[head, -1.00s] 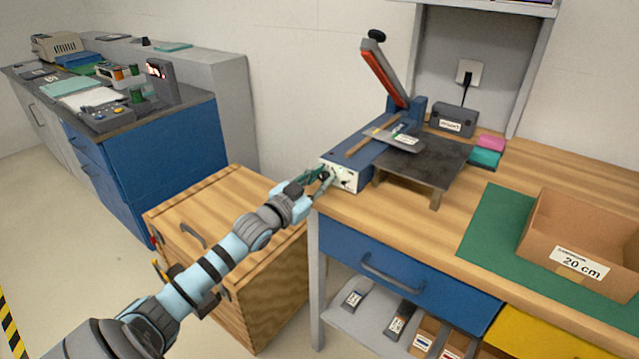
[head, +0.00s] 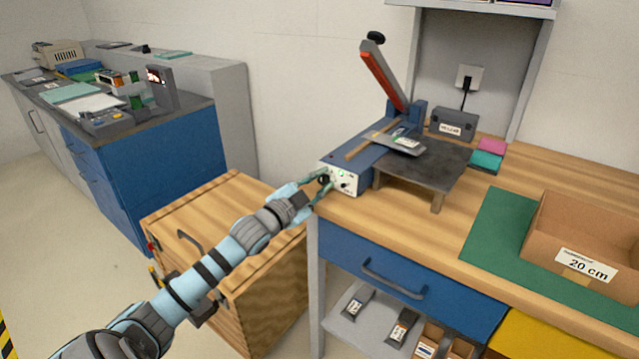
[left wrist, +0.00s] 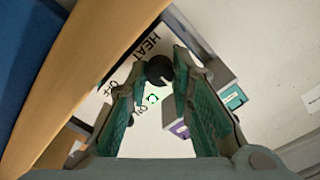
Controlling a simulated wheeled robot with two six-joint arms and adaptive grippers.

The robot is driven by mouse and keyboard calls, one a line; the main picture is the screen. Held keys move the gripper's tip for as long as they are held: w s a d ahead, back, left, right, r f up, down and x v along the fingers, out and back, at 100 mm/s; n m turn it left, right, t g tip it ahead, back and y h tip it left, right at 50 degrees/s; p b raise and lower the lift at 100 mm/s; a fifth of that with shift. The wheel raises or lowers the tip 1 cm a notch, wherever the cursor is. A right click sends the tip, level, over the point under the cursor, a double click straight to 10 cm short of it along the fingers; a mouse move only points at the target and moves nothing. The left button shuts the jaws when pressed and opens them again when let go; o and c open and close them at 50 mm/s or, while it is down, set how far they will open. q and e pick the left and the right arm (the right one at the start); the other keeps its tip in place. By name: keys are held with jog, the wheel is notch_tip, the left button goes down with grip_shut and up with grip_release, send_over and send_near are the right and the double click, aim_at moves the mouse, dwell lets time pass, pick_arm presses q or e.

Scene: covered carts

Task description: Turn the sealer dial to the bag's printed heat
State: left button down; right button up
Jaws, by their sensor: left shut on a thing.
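The sealer (head: 362,160) stands at the left end of the wooden bench, with its red lever arm (head: 384,76) raised. Its white front panel (head: 346,187) carries the dial (head: 324,179), a dark knob. My left gripper (head: 320,184) is at this panel, shut on the dial. In the left wrist view the black dial (left wrist: 159,70) sits between the fingertips (left wrist: 162,82), with HEAT and OFF lettering beside it; the dial's setting is unreadable. A grey bag (head: 393,141) with a white label lies across the sealer; its print is too small to read. My right gripper is out of view.
A dark plate on legs (head: 430,166) stands right of the sealer. A cardboard box (head: 575,262) marked 20 cm sits on a green mat (head: 487,240). A wooden cabinet (head: 270,290) stands under my left arm. A blue drawer (head: 400,283) is below the bench top.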

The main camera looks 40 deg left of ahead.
pick_arm(q)
jog(key=shift+f, duration=0.1)
jog(key=c, duration=1.4)
grip_release()
notch_tip(320, 180, up, 10)
jog(key=shift+r, duration=0.1)
jog(key=shift+a, duration=0.1)
